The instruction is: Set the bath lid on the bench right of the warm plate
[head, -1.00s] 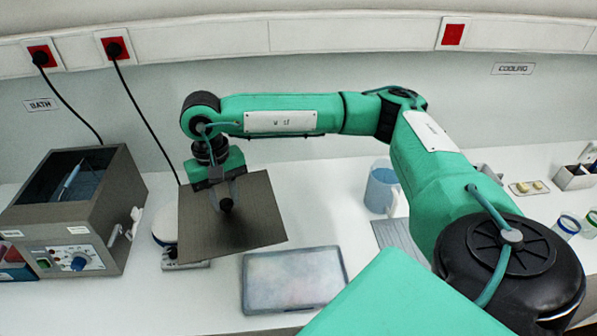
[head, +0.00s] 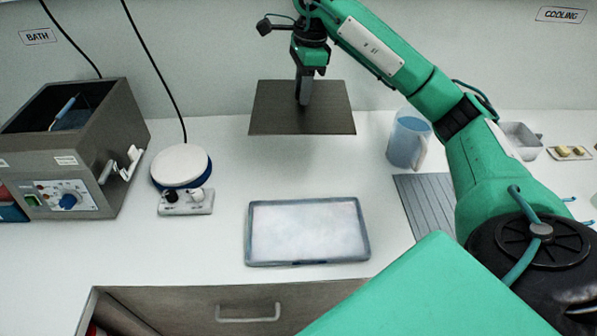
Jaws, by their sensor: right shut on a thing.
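The bath lid (head: 272,112) is a flat, dark grey-brown square plate. My right gripper (head: 304,100) is shut on its knob, which the fingers hide. The lid hangs roughly level over the back of the white bench (head: 225,235), right of the warm plate; I cannot tell how high above the bench it is. The warm plate (head: 181,164) is a round white disc on a blue rim with a small control box in front. The open bath (head: 65,150) stands at the far left with a blue-handled tool inside. My left gripper is out of view.
A blue-rimmed tray (head: 308,232) lies on the bench in front of the lid. A blue jug (head: 408,142) and a ribbed grey mat (head: 432,200) are to the right. A grey tub (head: 520,140) stands farther right. Bare bench lies between warm plate and jug.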

